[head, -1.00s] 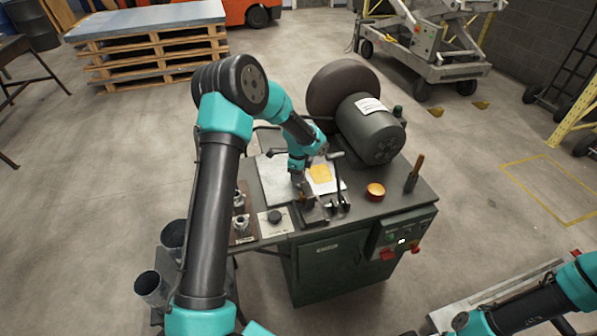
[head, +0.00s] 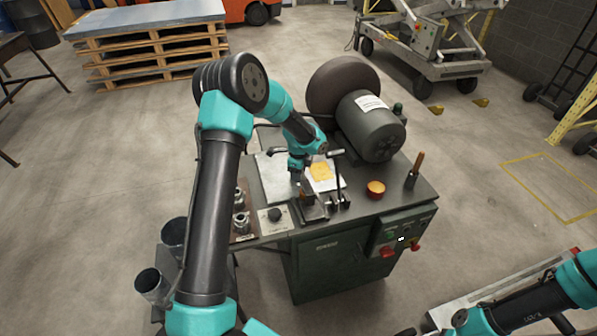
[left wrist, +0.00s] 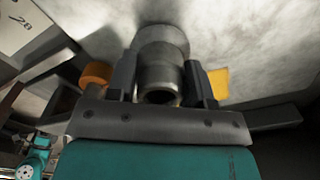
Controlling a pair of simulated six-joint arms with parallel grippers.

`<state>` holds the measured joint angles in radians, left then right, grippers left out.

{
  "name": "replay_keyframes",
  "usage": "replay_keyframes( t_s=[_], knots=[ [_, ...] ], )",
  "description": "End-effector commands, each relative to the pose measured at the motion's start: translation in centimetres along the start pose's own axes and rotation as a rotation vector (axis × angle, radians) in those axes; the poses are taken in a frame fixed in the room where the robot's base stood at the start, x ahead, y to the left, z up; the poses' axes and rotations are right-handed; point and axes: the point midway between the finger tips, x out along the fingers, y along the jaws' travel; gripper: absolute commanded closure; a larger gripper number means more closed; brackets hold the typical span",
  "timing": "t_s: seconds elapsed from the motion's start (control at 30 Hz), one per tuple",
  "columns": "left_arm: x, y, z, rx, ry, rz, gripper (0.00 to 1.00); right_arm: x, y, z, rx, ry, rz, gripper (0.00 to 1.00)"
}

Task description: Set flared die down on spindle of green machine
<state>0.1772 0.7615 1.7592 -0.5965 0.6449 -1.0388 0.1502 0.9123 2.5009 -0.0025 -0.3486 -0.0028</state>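The flared die (left wrist: 160,66) is a grey metal stepped cylinder with a wide end and a narrower hollow end. In the left wrist view it sits between the two dark fingers of my left gripper (left wrist: 162,84), which are closed against its sides. In the head view my left gripper (head: 298,175) is over the top of the green machine (head: 335,262), near its front edge, and the die is hard to make out. I cannot tell whether the die touches the spindle, which I cannot make out. My right arm is at the bottom right; its fingers are not clear.
A dark motor (head: 370,128) with a large round wheel stands at the back of the machine. Metal dies (head: 240,222) stand on a side rack at left. A black lever, an orange-topped button (head: 376,188) and an upright wooden handle (head: 416,166) are close by.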

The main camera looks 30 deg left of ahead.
Motion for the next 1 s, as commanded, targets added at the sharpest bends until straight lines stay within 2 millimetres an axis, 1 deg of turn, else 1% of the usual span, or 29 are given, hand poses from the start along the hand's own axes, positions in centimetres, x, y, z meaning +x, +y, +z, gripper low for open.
replay_keyframes(
  t_s=[0.03,0.3,0.53,0.67,0.77,0.87,1.0],
  knots=[
    [-0.1,0.0,0.0,0.000,0.000,-0.001,0.48,0.0,0.0,0.0,0.000,0.000,0.000,0.47],
    [0.0,0.0,0.0,0.000,0.000,0.000,0.23,0.0,0.0,0.0,0.000,0.000,0.000,0.47],
    [0.0,0.0,0.0,0.000,0.000,0.001,0.23,0.0,0.0,0.0,0.000,0.000,0.000,0.47],
    [-0.5,0.0,0.0,0.000,0.000,-0.001,0.23,0.0,0.0,0.0,0.000,0.000,0.000,0.47],
    [-1.4,-0.1,0.0,-0.002,0.001,-0.002,0.23,0.0,0.0,0.0,0.000,0.000,0.000,0.47],
    [-2.8,-0.1,0.0,-0.001,0.000,-0.003,0.23,0.0,0.0,0.0,0.000,0.000,0.000,0.47],
    [-5.4,-0.1,0.0,-0.001,0.001,-0.005,0.23,0.0,0.0,0.0,0.000,0.000,0.000,0.47]
  ],
)
